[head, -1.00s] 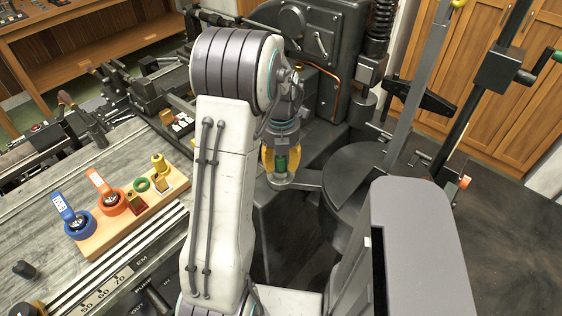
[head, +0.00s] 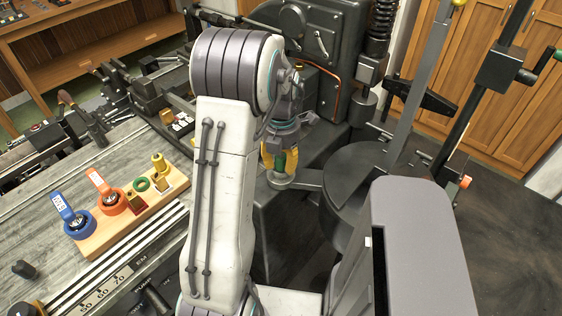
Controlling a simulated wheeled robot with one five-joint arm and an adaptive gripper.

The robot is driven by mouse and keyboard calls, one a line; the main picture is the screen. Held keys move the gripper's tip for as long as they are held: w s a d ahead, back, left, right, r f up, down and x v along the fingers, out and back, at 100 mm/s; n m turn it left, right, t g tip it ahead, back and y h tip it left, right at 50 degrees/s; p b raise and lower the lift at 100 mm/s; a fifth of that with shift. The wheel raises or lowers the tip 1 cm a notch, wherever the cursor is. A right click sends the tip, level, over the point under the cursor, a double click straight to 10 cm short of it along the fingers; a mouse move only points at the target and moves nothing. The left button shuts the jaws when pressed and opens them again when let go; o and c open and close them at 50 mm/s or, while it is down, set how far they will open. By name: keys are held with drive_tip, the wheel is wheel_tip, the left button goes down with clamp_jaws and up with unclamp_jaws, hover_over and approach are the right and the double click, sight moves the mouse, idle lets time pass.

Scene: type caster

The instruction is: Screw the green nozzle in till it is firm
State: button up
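The green nozzle (head: 279,163) stands upright at the metal mouth (head: 280,180) of the machine, right of my arm. My gripper (head: 279,160) points down over it, with its yellow fingers on either side. The fingers appear closed on the nozzle, which shows as a small green patch between them. The thread and the exact seating of the nozzle are hidden.
A wooden block (head: 97,244) on the left bench holds a blue-ringed gauge (head: 79,226), an orange-ringed gauge (head: 110,202), a green ring (head: 141,184) and brass pieces (head: 160,163). A round dark plate (head: 352,178) and upright levers stand to the right.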

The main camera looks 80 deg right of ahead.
drive_tip(key=o, duration=0.4)
drive_tip(key=shift+c, duration=0.2)
drive_tip(key=shift+r, duration=0.15)
wheel_tip(320, 180, up, 12)
drive_tip(key=shift+f, duration=0.15)
